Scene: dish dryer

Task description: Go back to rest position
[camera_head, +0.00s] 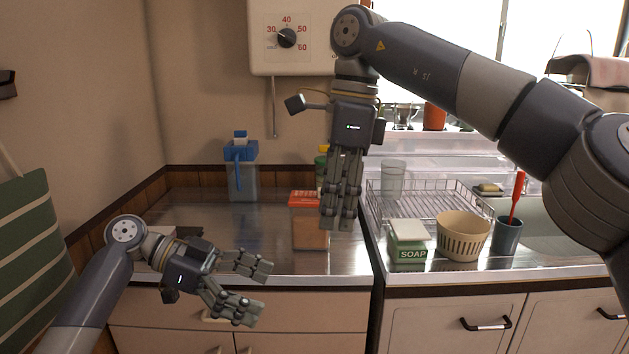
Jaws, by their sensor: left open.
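My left gripper (258,290) is low at the left, in front of the metal counter's front edge. Its fingers are spread apart and point right, with nothing between them. My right gripper (339,222) hangs fingers-down in the middle of the view, its arm coming in from the upper right. Its fingers look close together, and I cannot tell from this angle whether they are open or shut. No held object shows in it.
A wire dish rack (401,205) holds a clear glass (393,179). A soap box (409,243), cream basket (462,236) and dark cup (507,236) stand in front. A blue-topped pitcher (241,175) is at the back left.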

